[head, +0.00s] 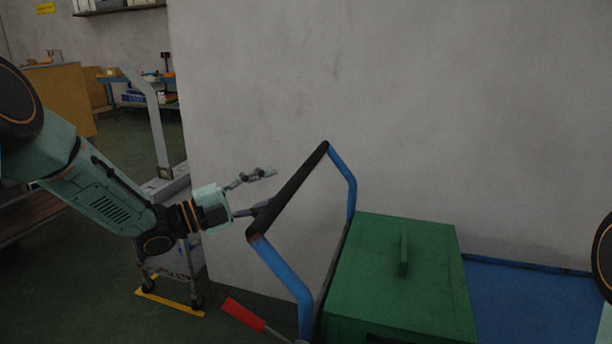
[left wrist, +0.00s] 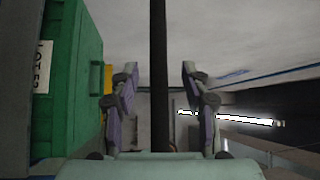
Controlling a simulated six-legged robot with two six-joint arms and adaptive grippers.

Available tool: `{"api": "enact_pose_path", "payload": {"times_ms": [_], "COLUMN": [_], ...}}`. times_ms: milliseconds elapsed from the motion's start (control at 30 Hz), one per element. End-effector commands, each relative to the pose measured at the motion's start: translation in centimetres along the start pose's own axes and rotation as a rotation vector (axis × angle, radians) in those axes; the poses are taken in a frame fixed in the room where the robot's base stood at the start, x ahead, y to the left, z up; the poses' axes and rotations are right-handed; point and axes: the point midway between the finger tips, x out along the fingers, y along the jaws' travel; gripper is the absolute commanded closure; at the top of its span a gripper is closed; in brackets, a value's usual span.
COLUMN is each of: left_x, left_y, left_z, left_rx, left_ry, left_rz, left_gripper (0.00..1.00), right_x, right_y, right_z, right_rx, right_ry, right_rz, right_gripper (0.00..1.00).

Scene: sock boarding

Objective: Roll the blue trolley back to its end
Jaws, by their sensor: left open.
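The blue trolley (head: 530,300) stands along the grey wall in the head view. Its blue push handle (head: 281,273) rises at the near left end, with a black grip bar (head: 297,186) across the top. A green box (head: 390,270) with a lid handle sits on the deck. My left gripper (head: 262,192) is open at the black bar. In the left wrist view the bar (left wrist: 159,60) runs between the two spread fingers, with gaps on both sides; the green box (left wrist: 75,80) is at the left. My right gripper is out of view.
A red pedal (head: 243,314) sticks out low beside the trolley handle. A grey wheeled cart (head: 172,262) stands at the left by a yellow floor strip (head: 170,302). The grey wall (head: 430,110) is close behind the trolley. Green floor (head: 75,285) is open at the lower left.

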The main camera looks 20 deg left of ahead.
Motion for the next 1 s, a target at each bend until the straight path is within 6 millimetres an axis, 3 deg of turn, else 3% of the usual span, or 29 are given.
{"api": "enact_pose_path", "payload": {"times_ms": [167,600,1000], "left_x": [1.2,6.9,7.7], "left_y": [0.1,0.1,0.0], "left_z": [-0.1,-0.2,-0.1], "left_rx": [0.005,0.002,0.000], "left_ry": [0.004,0.002,0.000], "left_rz": [0.002,0.001,0.000], "left_gripper": [0.53,0.53,0.56], "right_x": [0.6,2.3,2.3], "right_y": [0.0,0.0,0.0], "right_z": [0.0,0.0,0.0], "right_rx": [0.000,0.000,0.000], "right_ry": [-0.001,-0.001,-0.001], "right_rz": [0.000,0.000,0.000], "right_gripper": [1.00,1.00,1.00]}}
